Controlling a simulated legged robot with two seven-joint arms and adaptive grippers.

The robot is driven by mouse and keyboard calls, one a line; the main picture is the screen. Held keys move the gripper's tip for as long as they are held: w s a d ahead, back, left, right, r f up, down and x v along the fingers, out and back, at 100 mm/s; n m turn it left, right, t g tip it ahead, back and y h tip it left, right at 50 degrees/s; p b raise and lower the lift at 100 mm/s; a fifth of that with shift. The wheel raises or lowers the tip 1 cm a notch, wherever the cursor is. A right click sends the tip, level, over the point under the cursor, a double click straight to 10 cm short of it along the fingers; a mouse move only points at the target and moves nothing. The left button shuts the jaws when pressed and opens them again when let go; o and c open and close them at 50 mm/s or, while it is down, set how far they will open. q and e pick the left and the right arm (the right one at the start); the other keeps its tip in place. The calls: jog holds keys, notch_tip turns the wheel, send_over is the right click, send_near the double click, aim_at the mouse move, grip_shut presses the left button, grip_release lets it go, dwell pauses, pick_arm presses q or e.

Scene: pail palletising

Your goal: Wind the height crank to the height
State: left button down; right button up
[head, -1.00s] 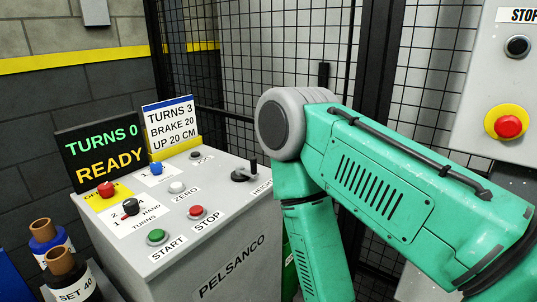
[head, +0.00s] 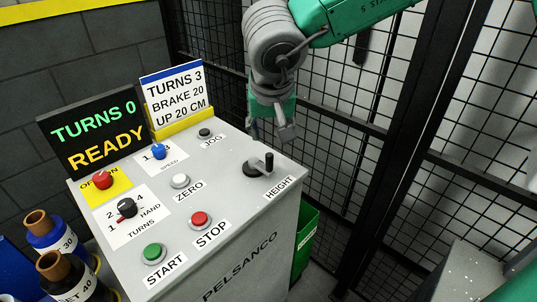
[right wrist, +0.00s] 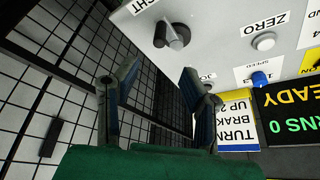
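The height crank (head: 262,167) is a black hub with an arm and an upright handle, on the right edge of the grey console's top. It also shows in the right wrist view (right wrist: 172,36), beyond the fingertips. My right gripper (head: 270,136) hangs above and behind the crank, fingers down, apart from it. In the right wrist view its two fingers (right wrist: 158,74) are spread with nothing between them. The display (head: 92,138) reads TURNS 0, READY. The card (head: 174,100) reads TURNS 3, BRAKE 20, UP 20 CM. My left gripper is not in view.
The grey console (head: 225,250) carries buttons and knobs, including zero (head: 180,181), stop (head: 200,219) and start (head: 153,252). Black mesh fencing (head: 335,130) stands close behind and right. Pails (head: 45,233) stand left; a green bin (head: 306,240) is right of the console.

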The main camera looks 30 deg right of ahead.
aim_at(270, 155)
jog(key=b+x, duration=0.2)
jog(key=x, duration=0.8)
jog(key=shift+f, duration=0.25)
jog(key=shift+w+d+f, duration=0.1)
jog(key=shift+w+f, duration=0.2)
jog(key=shift+f, duration=0.25)
grip_shut()
